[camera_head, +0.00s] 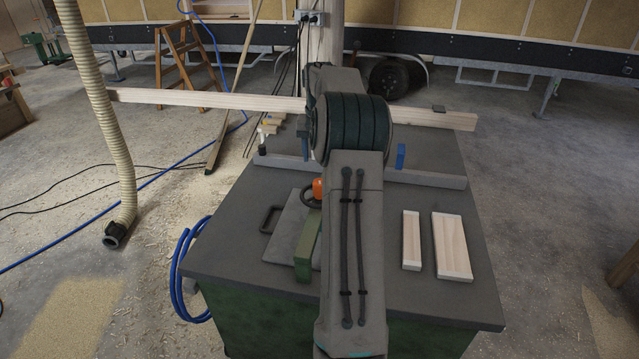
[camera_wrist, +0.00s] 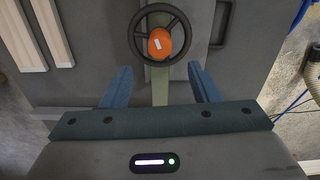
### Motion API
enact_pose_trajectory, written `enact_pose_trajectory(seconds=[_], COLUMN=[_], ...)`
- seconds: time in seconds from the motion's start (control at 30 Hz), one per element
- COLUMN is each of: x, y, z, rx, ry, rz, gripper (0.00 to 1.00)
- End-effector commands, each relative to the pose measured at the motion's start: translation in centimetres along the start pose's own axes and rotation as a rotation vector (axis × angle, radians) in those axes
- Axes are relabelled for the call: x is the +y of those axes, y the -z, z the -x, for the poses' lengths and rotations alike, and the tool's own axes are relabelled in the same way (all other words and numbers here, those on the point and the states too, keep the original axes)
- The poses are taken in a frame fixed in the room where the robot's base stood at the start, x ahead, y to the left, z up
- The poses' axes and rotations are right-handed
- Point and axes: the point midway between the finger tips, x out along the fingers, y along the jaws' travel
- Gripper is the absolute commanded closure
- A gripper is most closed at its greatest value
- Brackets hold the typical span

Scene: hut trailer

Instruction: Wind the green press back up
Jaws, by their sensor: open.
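The green press (camera_head: 306,245) stands on the dark bench top, partly hidden behind my arm in the head view. Its dark handwheel has an orange hub (camera_head: 318,188). In the wrist view the handwheel (camera_wrist: 184,22) shows whole, with the orange hub (camera_wrist: 159,43) at its centre and the green press arm (camera_wrist: 160,90) below it. My gripper (camera_wrist: 160,72) is open and empty. Its two blue fingers stand apart, one on each side of the green arm in the picture, just below the wheel. I cannot tell their height relative to the wheel. My arm mostly hides the gripper in the head view.
Two pale wooden pieces (camera_head: 411,240) (camera_head: 451,245) lie on the bench (camera_head: 225,235), right of the press. A dark square handle (camera_head: 270,219) is left of it. A long plank (camera_head: 210,99) crosses behind. A hose (camera_head: 100,110) hangs at left. Floor right of the bench is open.

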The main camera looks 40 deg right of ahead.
Motion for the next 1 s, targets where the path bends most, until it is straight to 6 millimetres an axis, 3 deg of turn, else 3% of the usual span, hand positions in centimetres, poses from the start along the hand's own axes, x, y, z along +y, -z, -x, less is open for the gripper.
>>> enact_pose_trajectory(seconds=[0.2, 0.43, 0.63, 0.9, 0.93, 1.0], x=[0.1, 0.1, 0.1, 0.0, 0.0, 0.0], y=[-0.1, -0.1, -0.1, 0.0, 0.0, 0.0], z=[-4.9, -8.7, -10.1, -10.3, -10.3, -10.3], rx=[-0.005, -0.003, -0.001, 0.000, 0.000, 0.000], ry=[0.000, -0.001, -0.001, -0.001, -0.001, -0.001], rz=[-0.001, -0.001, 0.000, 0.000, 0.000, 0.000], gripper=[0.45, 0.45, 0.45, 0.45, 0.47, 0.67])
